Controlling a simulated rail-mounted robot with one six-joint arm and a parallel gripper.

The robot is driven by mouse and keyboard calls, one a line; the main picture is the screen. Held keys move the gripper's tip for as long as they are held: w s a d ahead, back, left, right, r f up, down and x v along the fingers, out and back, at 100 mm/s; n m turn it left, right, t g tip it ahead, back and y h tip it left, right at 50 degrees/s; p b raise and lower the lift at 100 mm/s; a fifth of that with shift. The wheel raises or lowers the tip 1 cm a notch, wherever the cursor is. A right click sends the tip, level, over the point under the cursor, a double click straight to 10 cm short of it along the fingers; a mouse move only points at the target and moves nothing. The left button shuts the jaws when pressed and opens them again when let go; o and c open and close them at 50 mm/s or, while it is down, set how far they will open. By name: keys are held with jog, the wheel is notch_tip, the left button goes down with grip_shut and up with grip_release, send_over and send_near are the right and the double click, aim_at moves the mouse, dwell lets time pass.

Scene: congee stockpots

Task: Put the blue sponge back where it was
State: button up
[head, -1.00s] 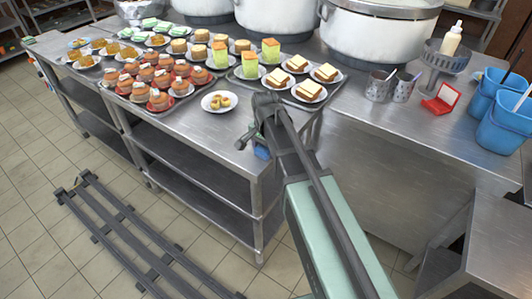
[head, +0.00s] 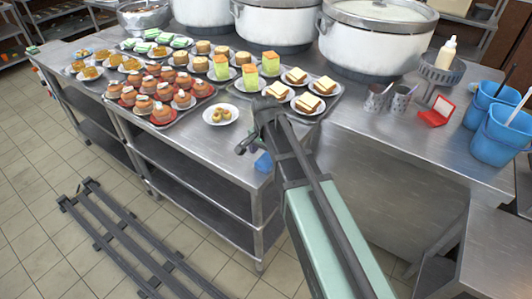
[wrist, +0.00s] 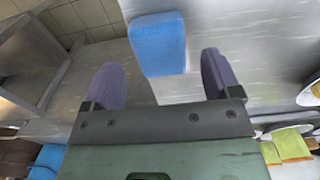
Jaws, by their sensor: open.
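The blue sponge (head: 263,162) lies on the steel table near its front right corner, in the head view. In the wrist view the sponge (wrist: 158,42) shows as a blue block ahead of my gripper, its near end between the two fingertips in the picture. My gripper (head: 243,146) is open, with nothing held. In the wrist view its two purple fingers (wrist: 160,63) stand apart, with a gap on each side of the sponge. I cannot tell how high the fingers are above the table.
A plate of small yellow pastries (head: 221,114) sits just behind my gripper. Trays of cakes and sandwiches (head: 308,103) fill the table behind it. Large stockpots (head: 375,40) stand at the back. Metal cups (head: 400,98), a red case (head: 438,112) and blue buckets (head: 500,135) are at the right.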

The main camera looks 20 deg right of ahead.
aim_at(266, 160)
notch_tip(266, 160, up, 8)
jog(key=p, duration=0.6)
jog(key=s+n, duration=0.9)
jog(key=s, duration=0.5)
jog(key=shift+s+n, duration=0.2)
jog(key=shift+n, duration=0.2)
